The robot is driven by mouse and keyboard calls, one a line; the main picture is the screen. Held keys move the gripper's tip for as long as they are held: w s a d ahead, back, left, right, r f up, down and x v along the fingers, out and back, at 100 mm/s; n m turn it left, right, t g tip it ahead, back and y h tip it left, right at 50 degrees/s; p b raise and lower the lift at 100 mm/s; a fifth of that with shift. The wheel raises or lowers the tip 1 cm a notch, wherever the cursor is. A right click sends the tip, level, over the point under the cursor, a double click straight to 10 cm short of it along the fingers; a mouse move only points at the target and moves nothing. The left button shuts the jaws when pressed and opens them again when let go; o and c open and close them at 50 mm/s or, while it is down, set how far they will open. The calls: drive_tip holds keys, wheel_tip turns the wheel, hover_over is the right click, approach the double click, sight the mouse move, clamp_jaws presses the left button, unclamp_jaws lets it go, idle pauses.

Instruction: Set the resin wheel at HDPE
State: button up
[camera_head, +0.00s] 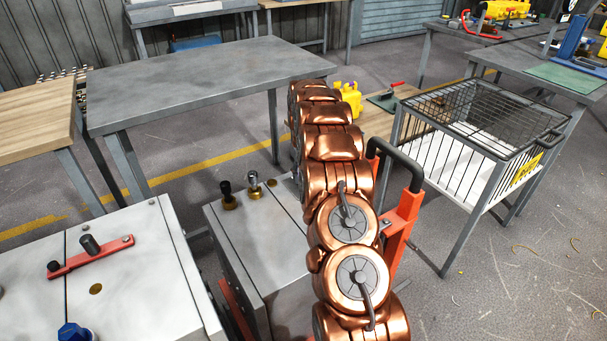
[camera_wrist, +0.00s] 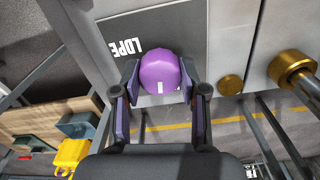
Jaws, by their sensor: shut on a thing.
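The resin wheel (camera_wrist: 160,72) shows in the wrist view as a round purple knob with a small white mark on its lower side. It sits beside a dark plate with white letters reading LDPE (camera_wrist: 125,47), seen at a slant. My gripper (camera_wrist: 160,88) has one finger on each side of the wheel and is shut on it. No HDPE lettering is visible. In the head view my copper-coloured arm stands in front, and the wheel and my gripper are not visible there.
A grey machine (camera_head: 255,240) with brass-based posts (camera_head: 254,190) stands beside my arm. Another pale cabinet (camera_head: 130,265) is at lower left. A grey table (camera_head: 210,85) stands behind. A wire cage (camera_head: 480,135) is at right. A yellow jerry can (camera_head: 350,97) shows beyond my arm.

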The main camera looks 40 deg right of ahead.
drive_tip(key=shift+r+n, duration=0.1)
drive_tip(key=shift+n, duration=0.7)
drive_tip(key=o, duration=1.1)
drive_tip(key=shift+o, duration=0.2)
wheel_tip(320, 180, up, 12)
